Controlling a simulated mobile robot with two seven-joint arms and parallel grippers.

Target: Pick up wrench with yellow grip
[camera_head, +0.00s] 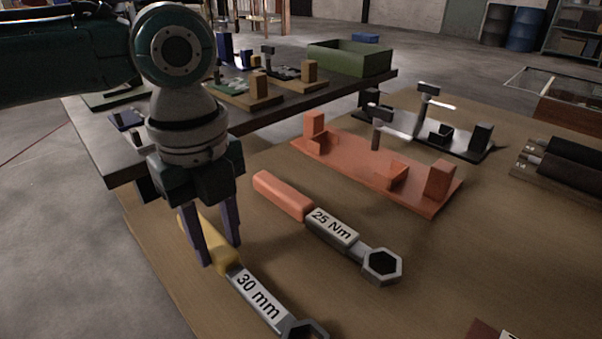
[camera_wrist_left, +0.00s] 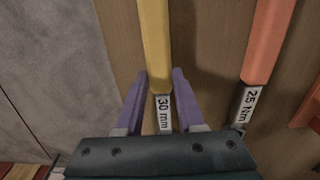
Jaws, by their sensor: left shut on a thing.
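The wrench with the yellow grip (camera_head: 222,252) is at the front left of the wooden table, its grey shaft marked "30 mm" (camera_head: 258,296) and its ring head at the picture's bottom edge. My left gripper (camera_head: 220,254) points down and is shut on the grip near the shaft. In the left wrist view the purple fingers stand on both sides of the yellow grip (camera_wrist_left: 155,45). I cannot tell whether the wrench is clear of the tabletop. My right gripper is not in view.
A wrench with an orange grip (camera_head: 283,195), marked "25 Nm", lies just right of it. An orange fixture (camera_head: 370,175) and a dark fixture (camera_head: 455,142) stand behind. Dark cylinders lie in a holder (camera_head: 545,182) at right. A green bin (camera_head: 350,60) is on the dark conveyor table (camera_head: 255,122).

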